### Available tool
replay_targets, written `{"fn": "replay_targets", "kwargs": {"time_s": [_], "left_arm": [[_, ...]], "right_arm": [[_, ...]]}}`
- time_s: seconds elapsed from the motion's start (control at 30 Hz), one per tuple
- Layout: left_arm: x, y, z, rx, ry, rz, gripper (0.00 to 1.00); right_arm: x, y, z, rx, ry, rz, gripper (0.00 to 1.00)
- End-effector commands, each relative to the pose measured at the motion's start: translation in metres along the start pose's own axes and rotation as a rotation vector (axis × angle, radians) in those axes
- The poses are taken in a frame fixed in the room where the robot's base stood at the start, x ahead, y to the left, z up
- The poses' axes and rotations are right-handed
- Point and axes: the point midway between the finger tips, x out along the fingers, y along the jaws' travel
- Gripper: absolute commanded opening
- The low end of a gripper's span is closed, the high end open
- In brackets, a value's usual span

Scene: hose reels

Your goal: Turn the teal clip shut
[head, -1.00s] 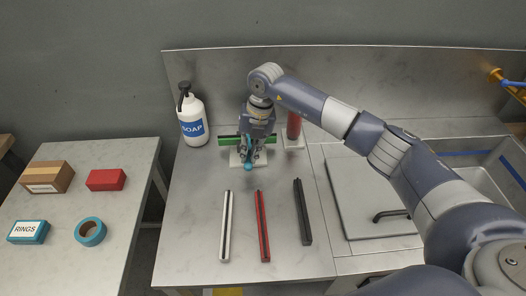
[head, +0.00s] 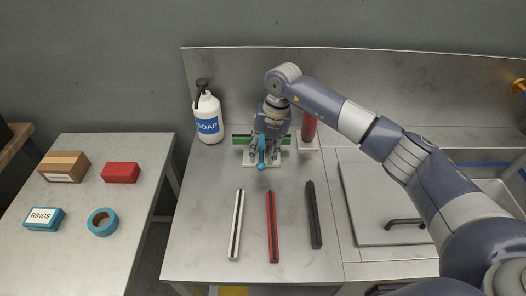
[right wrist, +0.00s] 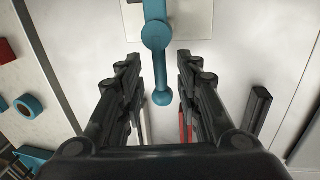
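The teal clip (head: 262,160) sits at the front of a white plate (head: 249,161), at the back of the metal worktop. Its lever points toward the front, with a round knob at the end. In the right wrist view the teal clip (right wrist: 159,68) hangs down between my fingers, with a gap on both sides. My right gripper (head: 267,150) is over the plate and hides part of the clip's top. In the wrist view the right gripper (right wrist: 158,75) is open around the lever. A green bar (head: 242,137) lies behind the gripper. My left gripper is out of view.
A soap bottle (head: 208,117) stands left of the plate, and a red cylinder (head: 309,128) stands close on the right. White (head: 236,225), red (head: 272,226) and black (head: 314,215) bars lie in front. A side table (head: 70,240) holds boxes and tape.

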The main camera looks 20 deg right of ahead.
Motion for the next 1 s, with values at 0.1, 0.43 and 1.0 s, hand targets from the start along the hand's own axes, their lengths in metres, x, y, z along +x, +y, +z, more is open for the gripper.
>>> {"fn": "replay_targets", "kwargs": {"time_s": [0.1, 0.43, 1.0], "left_arm": [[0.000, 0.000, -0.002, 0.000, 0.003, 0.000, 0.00], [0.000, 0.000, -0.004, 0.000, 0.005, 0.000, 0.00], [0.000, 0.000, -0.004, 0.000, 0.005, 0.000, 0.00]], "right_arm": [[-0.018, 0.001, 0.002, 0.000, -0.005, 0.002, 0.32], [-0.086, 0.000, 0.001, 0.001, -0.004, 0.000, 0.32], [-0.116, 0.000, 0.000, 0.001, 0.000, 0.000, 0.32]]}}
